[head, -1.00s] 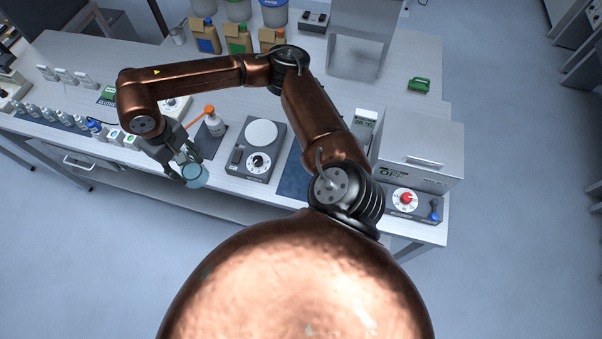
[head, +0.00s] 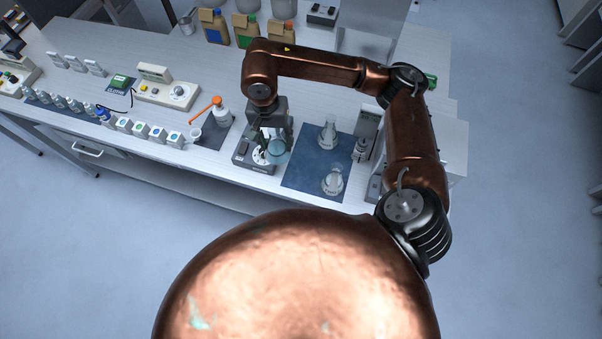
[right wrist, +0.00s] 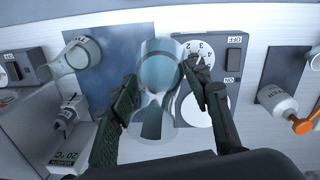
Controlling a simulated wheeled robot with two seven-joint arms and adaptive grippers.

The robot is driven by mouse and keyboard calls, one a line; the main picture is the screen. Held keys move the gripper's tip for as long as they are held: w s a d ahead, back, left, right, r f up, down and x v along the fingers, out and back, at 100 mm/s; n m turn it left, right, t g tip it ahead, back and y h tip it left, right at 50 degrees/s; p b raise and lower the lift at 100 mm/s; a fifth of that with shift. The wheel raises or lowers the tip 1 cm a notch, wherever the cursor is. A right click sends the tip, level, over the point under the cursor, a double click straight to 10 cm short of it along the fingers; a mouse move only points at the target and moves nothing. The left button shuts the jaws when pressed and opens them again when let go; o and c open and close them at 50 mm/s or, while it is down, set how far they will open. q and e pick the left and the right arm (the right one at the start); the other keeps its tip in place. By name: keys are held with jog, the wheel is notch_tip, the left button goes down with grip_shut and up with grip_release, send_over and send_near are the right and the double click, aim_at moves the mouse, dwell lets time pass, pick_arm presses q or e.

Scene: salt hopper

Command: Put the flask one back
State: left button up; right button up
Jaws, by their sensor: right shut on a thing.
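My right gripper (head: 272,140) is shut on a clear flask (head: 277,152) with pale blue liquid. It holds the flask over the right side of the grey stirrer (head: 243,162), near the blue mat (head: 303,165); the height above the bench is hard to tell. In the right wrist view the held flask (right wrist: 160,75) is between the fingers (right wrist: 163,92), across the gap between mat (right wrist: 100,75) and stirrer (right wrist: 237,60). Two clear flasks stand on the mat, one at the back (head: 328,136), one at the front (head: 333,183). My left gripper is not in view.
A small bottle (head: 360,150) and a display unit (head: 367,122) stand right of the mat. A white bottle with an orange spout (head: 221,113) and a small cup (head: 195,135) are left of the stirrer. Small labelled blocks (head: 157,134) line the front left.

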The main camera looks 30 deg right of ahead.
jog(key=s+a+m+p, duration=0.2)
jog(key=s+m, duration=0.3)
jog(key=m, duration=0.7)
jog(key=s+a+r+m+p, duration=0.1)
jog(key=s+a+m+p, duration=0.3)
jog(key=m, duration=0.8)
jog(key=s+d+m+p, duration=0.1)
jog(key=s+m, duration=0.5)
jog(key=m, duration=0.6)
jog(key=shift+t+y, duration=0.4)
jog(key=w+d+f+p, duration=0.1)
jog(key=w+d+f, duration=0.2)
jog(key=f, duration=0.1)
jog(key=w+d+f+p, duration=0.1)
jog(key=w+d+f, duration=0.2)
jog(key=f, duration=0.1)
jog(key=w+d+f+p, duration=0.1)
jog(key=w+d+f, duration=0.2)
jog(key=f, duration=0.1)
jog(key=shift+w+d+f+p, duration=0.2)
jog(key=shift+w+f+p, duration=0.1)
jog(key=shift+w+p, duration=0.05)
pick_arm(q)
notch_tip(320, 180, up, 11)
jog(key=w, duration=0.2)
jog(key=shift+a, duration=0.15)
pick_arm(e)
jog(key=shift+f, duration=0.1)
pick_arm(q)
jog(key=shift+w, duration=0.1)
